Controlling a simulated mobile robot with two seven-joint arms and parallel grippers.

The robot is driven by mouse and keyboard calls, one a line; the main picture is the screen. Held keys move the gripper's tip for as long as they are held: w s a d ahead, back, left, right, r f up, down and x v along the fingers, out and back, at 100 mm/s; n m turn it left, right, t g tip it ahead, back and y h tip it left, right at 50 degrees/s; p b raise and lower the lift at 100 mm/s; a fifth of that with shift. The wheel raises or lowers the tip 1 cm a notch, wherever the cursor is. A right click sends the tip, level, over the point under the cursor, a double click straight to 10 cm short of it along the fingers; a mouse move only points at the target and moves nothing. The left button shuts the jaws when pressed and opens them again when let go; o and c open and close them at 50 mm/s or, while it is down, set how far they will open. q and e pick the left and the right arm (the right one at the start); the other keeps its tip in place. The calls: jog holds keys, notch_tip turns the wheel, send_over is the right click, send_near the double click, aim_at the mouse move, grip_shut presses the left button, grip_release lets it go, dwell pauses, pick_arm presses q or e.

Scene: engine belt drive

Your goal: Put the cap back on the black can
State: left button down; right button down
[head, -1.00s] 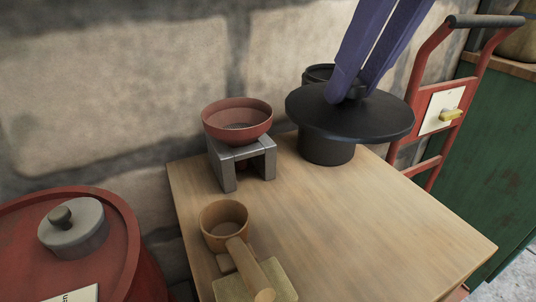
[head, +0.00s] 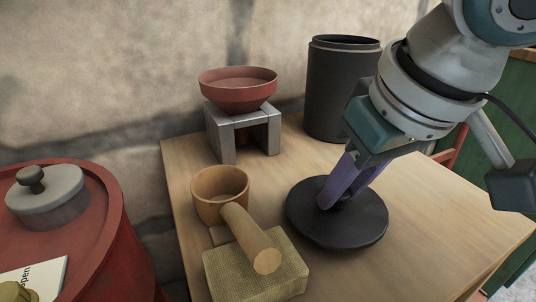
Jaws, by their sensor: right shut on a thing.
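The black can (head: 335,95) stands upright at the back right of the wooden table, its round top uncovered. The cap (head: 352,222), a flat black disc, is low over the table in front of the can, apart from it. I cannot tell whether the cap touches the tabletop. My right gripper (head: 334,200), with purple fingers, reaches down from the upper right and is shut on the cap near its middle, where the knob is mostly hidden by the fingers. My left gripper is not in view.
A red bowl (head: 238,90) sits on a grey stand (head: 243,133) left of the can. A wooden ladle (head: 221,192) rests by a yellowish block (head: 254,272). A red drum (head: 105,245) with a grey lidded pot (head: 47,196) is at left. The table's right front (head: 440,220) is clear.

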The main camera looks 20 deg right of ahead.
jog(key=shift+f, duration=0.4)
jog(key=c, duration=0.7)
grip_release()
jog(key=shift+o, duration=0.2)
